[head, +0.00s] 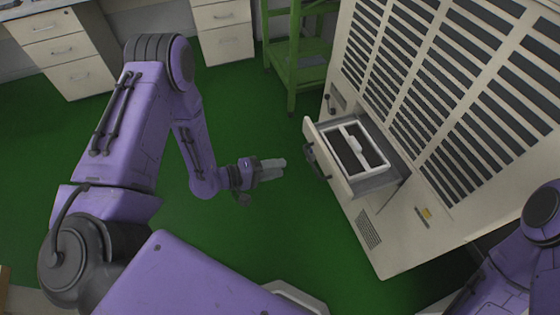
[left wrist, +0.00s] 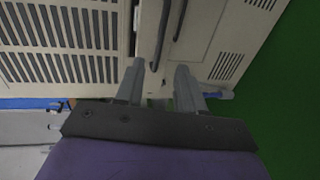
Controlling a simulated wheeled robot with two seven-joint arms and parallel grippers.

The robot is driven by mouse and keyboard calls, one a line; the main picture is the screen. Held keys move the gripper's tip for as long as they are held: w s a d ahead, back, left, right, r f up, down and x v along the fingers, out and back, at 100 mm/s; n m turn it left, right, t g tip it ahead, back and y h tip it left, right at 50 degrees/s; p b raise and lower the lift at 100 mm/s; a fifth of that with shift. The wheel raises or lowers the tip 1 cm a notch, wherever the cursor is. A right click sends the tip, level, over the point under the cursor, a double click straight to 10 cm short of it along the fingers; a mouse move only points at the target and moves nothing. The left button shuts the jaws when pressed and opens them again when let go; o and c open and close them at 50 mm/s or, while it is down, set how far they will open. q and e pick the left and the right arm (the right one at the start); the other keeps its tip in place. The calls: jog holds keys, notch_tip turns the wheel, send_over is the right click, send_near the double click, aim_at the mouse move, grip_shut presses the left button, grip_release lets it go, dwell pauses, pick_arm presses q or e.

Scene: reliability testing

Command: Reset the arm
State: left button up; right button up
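My left arm (head: 140,130) reaches in from the left and bends down over the green floor. Its gripper (head: 281,166) is left of the cabinet's pulled-out drawer (head: 330,164), with a gap between fingers and drawer front. The left wrist view shows the two fingers of the gripper (left wrist: 160,70) spread apart with nothing between them. A dark bar handle (left wrist: 162,35) shows beyond the fingertips. My right arm (head: 515,260) shows only in part at the lower right; its gripper is out of view.
The large beige cabinet (head: 400,230) with slatted panels fills the right side. Its open drawer holds a white divided tray (head: 377,158). A green shelf rack (head: 292,75) and white drawer units (head: 70,50) stand at the back. The green floor (head: 240,105) around the left gripper is clear.

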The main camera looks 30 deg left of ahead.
pick_arm(q)
jog(key=s+a+f+m+g+y, duration=0.2)
jog(key=s+a+f+y, duration=0.3)
jog(key=f+y, duration=0.35)
jog(key=s+a+f+g+y, duration=0.2)
jog(key=s+g+y, duration=0.3)
jog(key=s, duration=1.2)
jog(key=shift+s+a+f+m+g, duration=0.2)
jog(key=shift+a+m+g, duration=0.1)
jog(key=shift+a+g, duration=0.3)
